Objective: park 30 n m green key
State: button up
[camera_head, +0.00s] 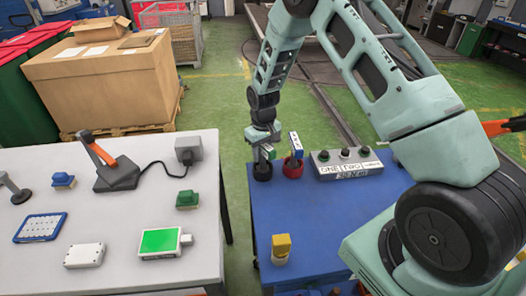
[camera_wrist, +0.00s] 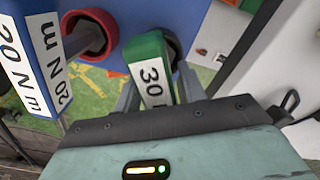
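The green key (camera_head: 269,152) stands at the far left corner of the blue table (camera_head: 312,222), at a black ring holder (camera_head: 262,172). In the wrist view the green key (camera_wrist: 153,72) shows a white label reading 30. The black ring (camera_wrist: 172,45) is partly hidden behind it. My gripper (camera_head: 264,138) is over the key from above. In the wrist view the fingers of my gripper (camera_wrist: 160,88) lie along both sides of the key and appear closed on it. How deep the key sits in the ring is hidden.
A blue key (camera_head: 296,142) labelled 20 N m (camera_wrist: 48,50) stands in a red ring (camera_head: 293,168) close beside. A grey button box (camera_head: 346,163) is to the right, a yellow block (camera_head: 281,246) nearer. The white table (camera_head: 120,210) holds a joystick (camera_head: 112,170) and small items.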

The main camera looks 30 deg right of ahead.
jog(key=shift+o, duration=0.4)
jog(key=shift+r, duration=0.1)
notch_tip(320, 180, up, 17)
jog(key=b, duration=0.4)
jog(key=shift+r, duration=0.15)
dwell(0.8)
jog(key=s+a+r+n+y, duration=0.1)
jog(key=s+a+r+n, duration=0.2)
jog(key=s+a, duration=1.25)
jog(key=s+a+f+n, duration=0.1)
jog(key=s+a, duration=0.1)
jog(key=s, duration=0.7)
jog(key=s+a+n, duration=0.2)
jog(key=s+a, duration=0.1)
jog(key=s, duration=0.7)
jog(key=shift+a+f+b, duration=0.3)
jog(key=shift+a+f, duration=0.05)
